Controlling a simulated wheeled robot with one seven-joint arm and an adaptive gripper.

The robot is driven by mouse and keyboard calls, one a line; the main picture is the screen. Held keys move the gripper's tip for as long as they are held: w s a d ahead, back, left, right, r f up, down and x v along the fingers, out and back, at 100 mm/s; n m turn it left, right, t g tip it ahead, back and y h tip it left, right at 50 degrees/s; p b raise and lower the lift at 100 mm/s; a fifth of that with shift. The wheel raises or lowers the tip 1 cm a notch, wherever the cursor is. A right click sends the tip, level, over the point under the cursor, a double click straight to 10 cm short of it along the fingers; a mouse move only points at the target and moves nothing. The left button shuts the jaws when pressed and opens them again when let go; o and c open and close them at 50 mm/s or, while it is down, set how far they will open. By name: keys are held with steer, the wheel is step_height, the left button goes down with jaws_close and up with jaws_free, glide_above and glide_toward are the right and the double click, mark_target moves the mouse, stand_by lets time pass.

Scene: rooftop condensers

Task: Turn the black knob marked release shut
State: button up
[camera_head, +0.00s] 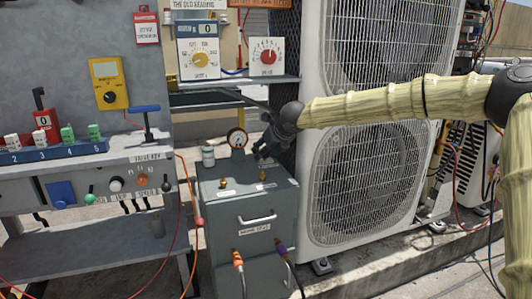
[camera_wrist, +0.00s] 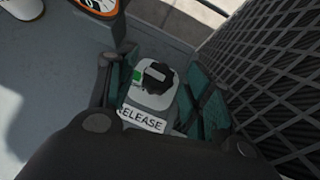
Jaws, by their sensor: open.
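The black release knob (camera_wrist: 158,74) sits on a light grey plate on top of a grey cabinet (camera_head: 225,215). A white label reading "RELEASE" (camera_wrist: 141,120) is just below it in the wrist view, and a small green mark shows at the knob's left. My gripper (camera_wrist: 160,88) is open above the knob, with one finger on each side of it. I cannot tell whether the fingers touch it. In the head view my gripper (camera_head: 262,156) points down at the cabinet's back right, and it hides the knob there.
A round gauge (camera_head: 237,138) and a white jar (camera_head: 208,156) stand left of my gripper. Brass fittings (camera_head: 263,175) rise from the cabinet top in front. A large condenser with a mesh side (camera_head: 365,180) stands close on the right. A shelf (camera_head: 240,80) with meters is behind.

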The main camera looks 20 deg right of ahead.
steer(key=c, duration=1)
steer(key=shift+a+m+h+b, duration=0.1)
steer(key=shift+m+h+b, duration=0.2)
steer(key=shift+m+b, duration=0.1)
steer(key=shift+a+m+h+b, duration=0.1)
steer(key=shift+m+h+b, duration=0.5)
steer(key=shift+m+h, duration=0.4)
steer(key=m+h, duration=0.2)
steer(key=m, duration=0.1)
steer(key=shift+a+r+m, duration=0.15)
steer(key=shift+m, duration=0.15)
steer(key=m+g+h+p, duration=0.1)
steer(key=m+h+p, duration=0.1)
steer(key=m+g+h+p, duration=0.1)
steer(key=m, duration=0.2)
steer(key=shift+w+a+r+h+p, duration=0.15)
steer(key=shift+h+p, duration=0.2)
steer(key=shift+h, duration=0.05)
steer(key=shift+w+m+g+h+p, duration=0.15)
steer(key=shift+m+g+h+p, duration=0.65)
steer(key=shift+m+g+p, duration=0.85)
steer(key=shift+f+m+b, duration=0.2)
steer(key=shift+m+b, duration=0.1)
steer(key=shift+m, duration=0.15)
